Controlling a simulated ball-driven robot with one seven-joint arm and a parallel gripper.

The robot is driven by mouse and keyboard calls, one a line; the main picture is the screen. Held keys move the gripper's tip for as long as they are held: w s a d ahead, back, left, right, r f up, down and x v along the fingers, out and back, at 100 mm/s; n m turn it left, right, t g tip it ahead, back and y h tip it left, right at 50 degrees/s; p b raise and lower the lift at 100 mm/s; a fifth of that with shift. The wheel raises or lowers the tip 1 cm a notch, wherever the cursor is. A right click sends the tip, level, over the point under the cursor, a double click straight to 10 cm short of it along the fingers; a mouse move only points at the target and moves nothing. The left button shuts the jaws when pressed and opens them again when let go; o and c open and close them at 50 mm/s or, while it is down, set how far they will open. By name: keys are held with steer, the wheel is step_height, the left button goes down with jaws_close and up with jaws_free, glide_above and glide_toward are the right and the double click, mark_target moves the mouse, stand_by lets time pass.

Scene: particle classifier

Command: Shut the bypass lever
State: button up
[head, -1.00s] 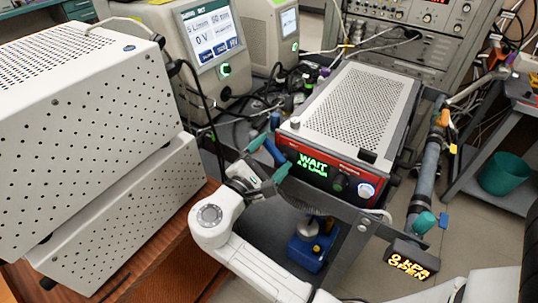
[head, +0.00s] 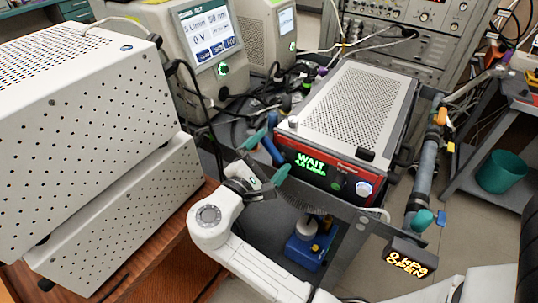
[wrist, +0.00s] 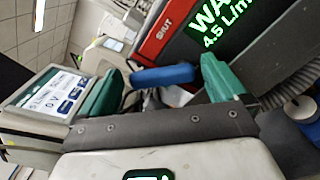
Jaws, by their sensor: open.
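A blue lever (head: 272,151) stands at the left front corner of the red-fronted instrument; I take it as the bypass lever. It also shows in the wrist view as a blue bar (wrist: 163,76). My gripper (head: 268,156) is open, with its green fingertips on either side of the lever. In the wrist view, my gripper (wrist: 160,86) has the bar lying across the gap between the fingers. The bar's right end is close to the right fingertip; whether they touch I cannot tell. A small display (head: 410,263) at the lower right reads 0 kPa OPEN.
The perforated instrument (head: 350,105) shows WAIT and a flow reading on its red front. A grey pipe (head: 425,175) with a teal handle (head: 421,219) runs along its right. White perforated boxes (head: 80,120) stand at left. A blue pump-like device (head: 309,247) sits below.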

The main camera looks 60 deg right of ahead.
steer(key=shift+a, duration=0.1)
steer(key=a, duration=1)
steer(key=shift+s+a, duration=0.2)
steer(key=shift+a, duration=0.15)
steer(key=shift+c, duration=0.5)
